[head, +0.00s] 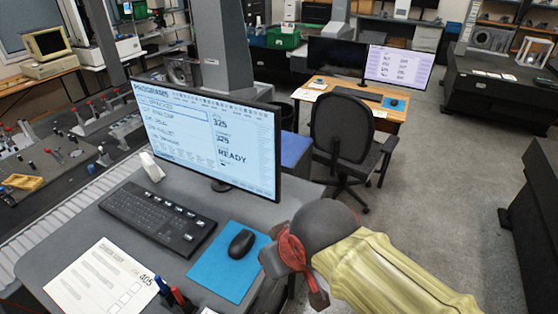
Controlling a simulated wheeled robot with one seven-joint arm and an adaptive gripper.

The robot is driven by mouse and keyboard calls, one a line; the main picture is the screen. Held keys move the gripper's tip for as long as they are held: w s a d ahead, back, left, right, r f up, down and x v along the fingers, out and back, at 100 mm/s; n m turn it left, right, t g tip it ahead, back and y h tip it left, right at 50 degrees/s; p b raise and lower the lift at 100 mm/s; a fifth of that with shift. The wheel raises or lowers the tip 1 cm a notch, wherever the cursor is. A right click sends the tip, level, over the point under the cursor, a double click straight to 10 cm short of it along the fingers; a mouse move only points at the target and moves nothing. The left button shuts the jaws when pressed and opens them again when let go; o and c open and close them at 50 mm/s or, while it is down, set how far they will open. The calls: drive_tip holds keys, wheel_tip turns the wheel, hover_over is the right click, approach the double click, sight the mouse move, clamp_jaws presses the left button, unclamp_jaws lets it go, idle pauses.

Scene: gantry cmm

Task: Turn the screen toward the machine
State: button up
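The screen (200,158) stands upright on a short dark stand on the grey desk (85,218) in the head view. Its lit face, with a program list and the word READY, is turned toward the front of the picture. The machine (222,45) is behind and left of it, with grey columns and a dark table (55,165) holding fixtures. My gripper (295,270) has red parts and is at the desk's right side, right of the mouse and below the screen's right edge. It appears apart from the screen. Its fingertips are too unclear to tell open or shut.
A keyboard (158,218), blue mat (212,280), mouse (241,243), paper sheet (98,284) and pens (178,296) lie or stand on the desk. A small white object (151,167) is beside the screen. An office chair (342,130) stands behind.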

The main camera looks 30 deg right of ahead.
drive_tip(key=o, duration=0.4)
drive_tip(key=d+m+g+p, duration=0.1)
drive_tip(key=d, duration=0.1)
drive_tip(key=d+m+p, duration=0.1)
drive_tip(key=d+p, duration=0.1)
drive_tip(key=d+m+g+p, duration=0.1)
drive_tip(key=d+p, duration=0.1)
drive_tip(key=shift+d+f+g, duration=0.25)
drive_tip(key=shift+f+g, duration=0.05)
drive_tip(key=shift+f, duration=0.05)
drive_tip(key=shift+c, duration=0.2)
drive_tip(key=shift+o, duration=1.3)
drive_tip(key=f+m+y+p, duration=0.1)
drive_tip(key=p, duration=0.1)
drive_tip(key=d+m+g+y+p, duration=0.1)
drive_tip(key=m, duration=0.1)
drive_tip(key=d+f+m+g+p, duration=0.1)
drive_tip(key=m+p, duration=0.1)
drive_tip(key=shift+s+d+f+y+p, duration=0.15)
drive_tip(key=shift+s+f+y+p, duration=0.15)
drive_tip(key=shift+s+y+p, duration=0.1)
drive_tip(key=m+t+y+p, duration=0.7)
drive_tip(key=m+t, duration=0.8)
drive_tip(key=m, duration=0.7)
approach(280, 157)
drive_tip(key=x, duration=0.4)
drive_tip(key=shift+h, duration=0.3)
drive_tip(key=shift+p+x, duration=1.05)
drive_tip(key=shift+x, duration=2.75)
drive_tip(key=shift+c, duration=0.2)
